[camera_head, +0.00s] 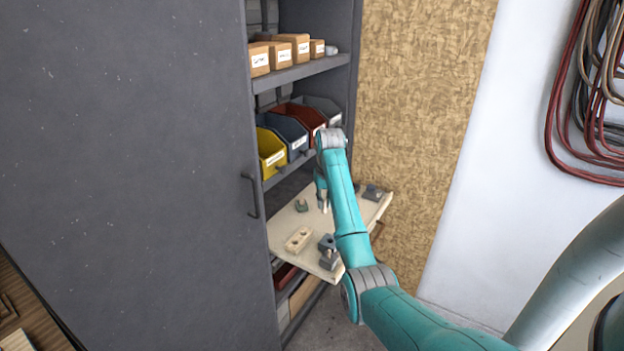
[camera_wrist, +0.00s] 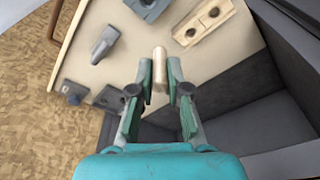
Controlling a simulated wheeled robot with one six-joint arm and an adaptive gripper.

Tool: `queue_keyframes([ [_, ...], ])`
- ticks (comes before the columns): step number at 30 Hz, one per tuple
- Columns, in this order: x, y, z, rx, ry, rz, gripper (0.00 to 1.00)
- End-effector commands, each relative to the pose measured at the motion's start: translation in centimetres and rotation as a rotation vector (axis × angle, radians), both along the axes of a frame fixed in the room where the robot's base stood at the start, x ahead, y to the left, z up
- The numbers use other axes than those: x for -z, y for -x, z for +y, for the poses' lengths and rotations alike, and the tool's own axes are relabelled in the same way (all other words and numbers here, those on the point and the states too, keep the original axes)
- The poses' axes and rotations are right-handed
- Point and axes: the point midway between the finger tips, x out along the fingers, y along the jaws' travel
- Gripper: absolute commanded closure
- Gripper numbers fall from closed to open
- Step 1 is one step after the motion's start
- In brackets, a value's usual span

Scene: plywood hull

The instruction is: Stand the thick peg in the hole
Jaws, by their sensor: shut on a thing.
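A light wooden peg (camera_wrist: 160,64) is held between the fingertips of my gripper (camera_wrist: 160,78) in the wrist view. In the head view my gripper (camera_head: 322,198) is over the pale board, with the peg's pale end (camera_head: 324,208) showing below it. Whether the peg touches the board is hard to tell. The wooden block with two round dark holes (camera_head: 298,239) lies on the board, nearer the front edge than my gripper. In the wrist view this block (camera_wrist: 204,24) is up and right of the peg, apart from it. Both holes look empty.
The pale board (camera_head: 285,225) juts from the cabinet. It also bears a grey wedge-shaped piece (camera_wrist: 106,44), a dark fixture (camera_head: 327,252) beside the block, and another dark fixture (camera_head: 372,192) at the far right. Coloured bins (camera_head: 270,152) stand above; a grey door (camera_head: 150,180) is left.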

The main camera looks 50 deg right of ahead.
Motion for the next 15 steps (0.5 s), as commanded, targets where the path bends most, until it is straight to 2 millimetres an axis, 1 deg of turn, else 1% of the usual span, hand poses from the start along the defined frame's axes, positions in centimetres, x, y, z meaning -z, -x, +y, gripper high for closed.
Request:
queue_keyframes([
  [1, 1.2, 0.9, 0.1, 0.003, -0.002, 0.001, 0.98],
  [3, 2.3, 1.9, 0.1, 0.006, -0.001, 0.001, 0.98],
  [6, 3.3, 2.7, 0.3, 0.008, 0.000, -0.001, 0.98],
  [10, 4.0, 3.2, 0.4, 0.008, 0.000, -0.001, 0.98],
  [15, 4.4, 3.3, 0.4, 0.008, 0.000, -0.001, 0.98],
])
